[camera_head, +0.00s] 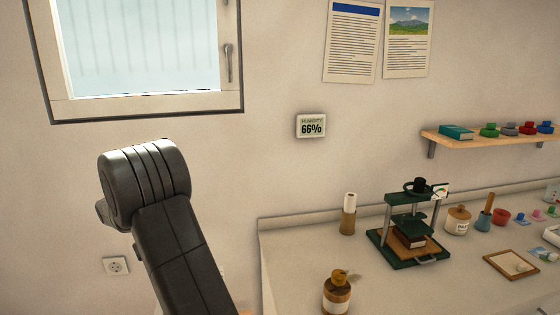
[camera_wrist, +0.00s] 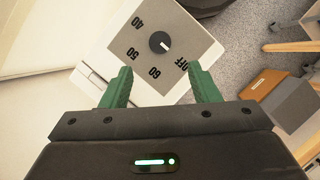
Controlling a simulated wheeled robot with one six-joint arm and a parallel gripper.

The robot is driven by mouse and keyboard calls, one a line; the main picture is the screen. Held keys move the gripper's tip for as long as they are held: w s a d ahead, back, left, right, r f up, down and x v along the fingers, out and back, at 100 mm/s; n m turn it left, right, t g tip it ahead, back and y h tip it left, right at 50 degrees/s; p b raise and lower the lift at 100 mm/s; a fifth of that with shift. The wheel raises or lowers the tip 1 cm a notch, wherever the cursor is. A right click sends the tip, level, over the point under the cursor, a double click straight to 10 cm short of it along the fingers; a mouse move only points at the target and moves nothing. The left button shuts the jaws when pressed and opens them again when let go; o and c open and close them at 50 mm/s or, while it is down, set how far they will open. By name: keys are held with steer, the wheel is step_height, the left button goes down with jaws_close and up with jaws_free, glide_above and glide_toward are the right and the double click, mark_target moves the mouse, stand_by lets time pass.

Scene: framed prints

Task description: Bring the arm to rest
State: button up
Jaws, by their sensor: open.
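My gripper (camera_wrist: 161,92) shows in the wrist view with its two green fingers spread apart and nothing between them. In the head view my dark arm rises at the lower left, in front of the wall under the window. My gripper does not show there.
The counter (camera_head: 300,258) holds a green press (camera_head: 412,225), a brown bottle (camera_head: 337,293), a jar (camera_head: 458,220) and a small framed piece (camera_head: 511,265). A wall shelf (camera_head: 490,142) carries several coloured items. A humidity display (camera_head: 311,126) reads 66%. The wrist view shows grey floor and a box (camera_wrist: 285,100).

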steer(key=x, duration=1)
steer(key=shift+d+f, duration=0.15)
steer(key=shift+f, duration=0.1)
steer(key=v, duration=1.4)
steer(key=x, duration=1.4)
steer(key=shift+s, duration=0.1)
steer(key=m+g+y+p, duration=0.1)
steer(key=m, duration=0.3)
steer(key=shift+d, duration=0.1)
steer(key=m+y, duration=0.1)
steer(key=m, duration=0.2)
steer(key=m+g+y, duration=0.1)
steer(key=m, duration=0.2)
steer(key=shift+d, duration=0.15)
steer(key=m+y, duration=0.2)
steer(key=m, duration=0.3)
steer(key=shift+d+m, duration=0.15)
steer(key=shift+m, duration=0.15)
steer(key=m+y, duration=0.1)
steer(key=m, duration=0.1)
steer(key=m+y, duration=0.1)
steer(key=m, duration=0.1)
steer(key=shift+d+m+t, duration=0.1)
steer(key=shift+m+t, duration=0.3)
